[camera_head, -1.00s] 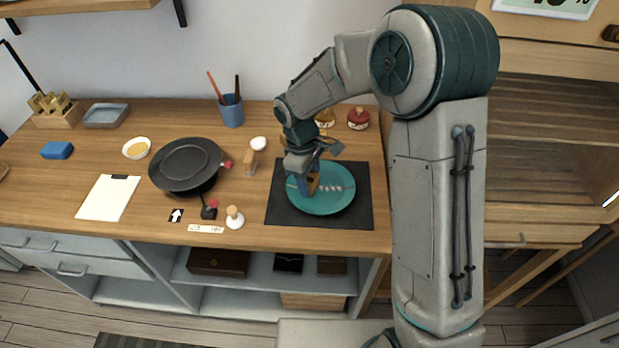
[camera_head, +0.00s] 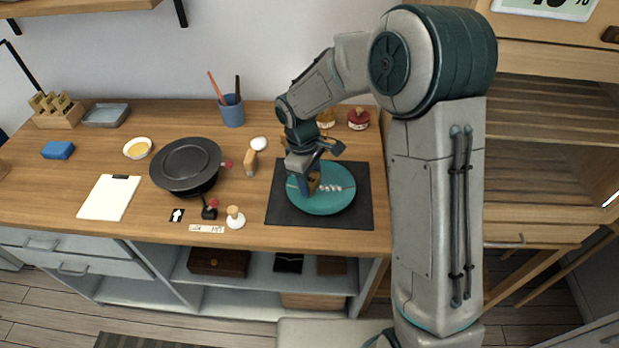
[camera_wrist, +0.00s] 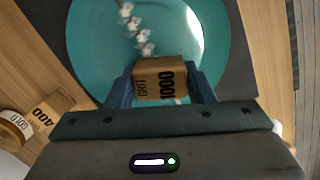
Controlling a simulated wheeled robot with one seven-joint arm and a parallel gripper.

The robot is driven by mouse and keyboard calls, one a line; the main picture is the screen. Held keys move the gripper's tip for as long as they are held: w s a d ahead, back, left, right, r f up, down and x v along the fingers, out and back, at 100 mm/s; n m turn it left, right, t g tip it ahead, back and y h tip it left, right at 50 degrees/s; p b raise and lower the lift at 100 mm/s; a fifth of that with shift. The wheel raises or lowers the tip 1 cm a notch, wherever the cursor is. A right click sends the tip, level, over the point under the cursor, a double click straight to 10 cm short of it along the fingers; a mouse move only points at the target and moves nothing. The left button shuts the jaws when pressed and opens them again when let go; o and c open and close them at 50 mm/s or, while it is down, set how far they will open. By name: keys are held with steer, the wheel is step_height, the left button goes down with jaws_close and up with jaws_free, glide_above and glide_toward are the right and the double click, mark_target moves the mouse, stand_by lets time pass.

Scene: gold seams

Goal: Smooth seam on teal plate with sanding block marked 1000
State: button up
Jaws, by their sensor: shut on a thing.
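The teal plate (camera_head: 325,201) lies on a dark mat (camera_head: 287,211) on the wooden bench. A pale, rough seam (camera_head: 336,188) runs across it, and it also shows in the wrist view (camera_wrist: 138,28). My gripper (camera_head: 311,184) is shut on the tan sanding block marked GRIT 1000 (camera_wrist: 160,78), between two blue fingers. The block is over the plate, at the near end of the seam in the wrist view. I cannot tell whether its underside touches the plate; that face is hidden.
Another block marked 400 (camera_wrist: 47,110) stands left of the mat, beside a round gold container (camera_wrist: 14,128). A black pan-like dish (camera_head: 187,166), a white clipboard (camera_head: 109,197) and a blue cup (camera_head: 231,110) are farther left. A red-lidded jar (camera_head: 358,119) stands behind the mat.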

steer(key=shift+s, duration=0.15)
steer(key=shift+f, duration=0.1)
stand_by(0.4)
steer(key=shift+s, duration=0.1)
steer(key=shift+s, duration=0.3)
steer(key=shift+w, duration=0.65)
